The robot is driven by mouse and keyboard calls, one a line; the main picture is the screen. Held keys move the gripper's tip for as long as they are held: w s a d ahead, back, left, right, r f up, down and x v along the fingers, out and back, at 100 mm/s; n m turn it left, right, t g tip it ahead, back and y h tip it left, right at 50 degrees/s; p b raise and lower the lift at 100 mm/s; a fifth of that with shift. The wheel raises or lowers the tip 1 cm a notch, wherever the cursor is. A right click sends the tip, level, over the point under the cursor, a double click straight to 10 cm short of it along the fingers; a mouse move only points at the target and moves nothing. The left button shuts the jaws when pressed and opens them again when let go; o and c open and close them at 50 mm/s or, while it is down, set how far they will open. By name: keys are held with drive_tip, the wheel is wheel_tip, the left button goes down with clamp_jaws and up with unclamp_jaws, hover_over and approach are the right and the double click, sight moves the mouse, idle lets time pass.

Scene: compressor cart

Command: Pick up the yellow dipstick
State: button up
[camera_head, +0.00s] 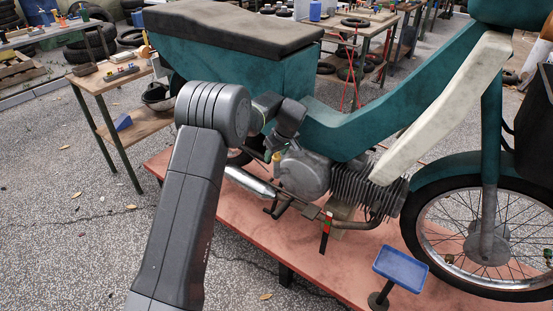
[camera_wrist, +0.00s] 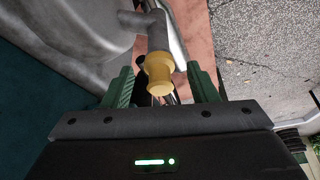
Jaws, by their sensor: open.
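The yellow dipstick (camera_wrist: 159,73) shows its ribbed round cap in the wrist view, sitting at the end of a grey metal neck on the engine (camera_wrist: 75,30). In the head view the dipstick (camera_head: 276,158) is a small yellow spot beside the round engine cover. My gripper (camera_wrist: 161,87) is open, with one green finger on each side of the cap. Gaps show between the cap and both fingers. In the head view my gripper (camera_head: 277,141) is just above the dipstick, its fingers mostly hidden. The dipstick's lower part is hidden.
The teal motorbike (camera_head: 370,110) stands on a red platform (camera_head: 265,245), its seat and body close behind my arm. A blue tray (camera_head: 400,268) on a stand is at the platform's front edge. A wooden workbench (camera_head: 110,78) is at left. The paved floor at lower left is clear.

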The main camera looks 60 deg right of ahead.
drive_tip(key=shift+r, duration=0.1)
drive_tip(key=shift+c, duration=0.4)
drive_tip(key=c, duration=0.9)
drive_tip(key=shift+r, duration=0.1)
wheel_tip(320, 180, up, 10)
drive_tip(key=shift+f+p, duration=0.1)
drive_tip(key=shift+p, duration=0.4)
wheel_tip(320, 180, up, 10)
drive_tip(key=p, duration=0.7)
drive_tip(key=shift+p, duration=0.4)
